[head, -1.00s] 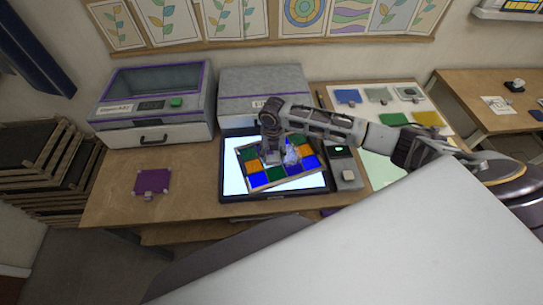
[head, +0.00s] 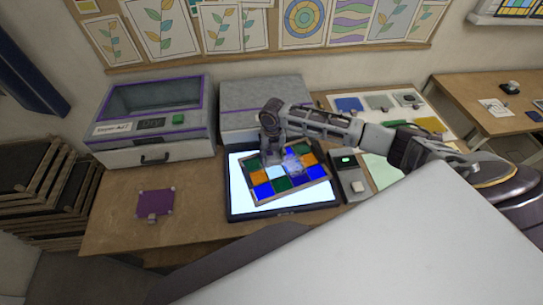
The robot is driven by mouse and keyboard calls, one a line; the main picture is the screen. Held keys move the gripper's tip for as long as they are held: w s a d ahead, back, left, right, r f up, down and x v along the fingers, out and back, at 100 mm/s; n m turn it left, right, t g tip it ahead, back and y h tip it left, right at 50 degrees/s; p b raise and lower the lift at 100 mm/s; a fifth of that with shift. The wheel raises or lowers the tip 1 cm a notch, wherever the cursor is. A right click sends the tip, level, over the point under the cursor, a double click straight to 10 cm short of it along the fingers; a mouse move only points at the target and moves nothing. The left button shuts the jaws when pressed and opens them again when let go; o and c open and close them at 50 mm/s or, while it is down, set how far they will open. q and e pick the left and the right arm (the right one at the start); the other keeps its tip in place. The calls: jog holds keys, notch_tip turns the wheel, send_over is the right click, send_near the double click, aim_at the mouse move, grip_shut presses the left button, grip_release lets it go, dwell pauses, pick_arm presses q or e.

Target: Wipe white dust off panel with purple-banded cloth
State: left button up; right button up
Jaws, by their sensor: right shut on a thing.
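My right gripper (head: 272,157) points down at the panel's upper left part, left of the dust. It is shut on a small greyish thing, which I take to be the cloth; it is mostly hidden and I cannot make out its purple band. My left gripper is not in view.
A small control box (head: 352,178) stands right of the light box. Two grey machines (head: 150,125) (head: 262,92) stand behind. A purple square (head: 155,202) with a small grey block lies at left. The tabletop between it and the light box is clear.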

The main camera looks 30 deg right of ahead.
jog(key=shift+w, duration=0.3)
jog(key=shift+w+d, duration=0.15)
jog(key=shift+w, duration=0.15)
jog(key=shift+s+d, duration=0.2)
jog(key=shift+d, duration=0.2)
jog(key=shift+s+d, duration=0.15)
jog(key=shift+d, duration=0.25)
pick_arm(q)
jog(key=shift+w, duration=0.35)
pick_arm(e)
jog(key=shift+d, duration=0.25)
jog(key=shift+d, duration=0.1)
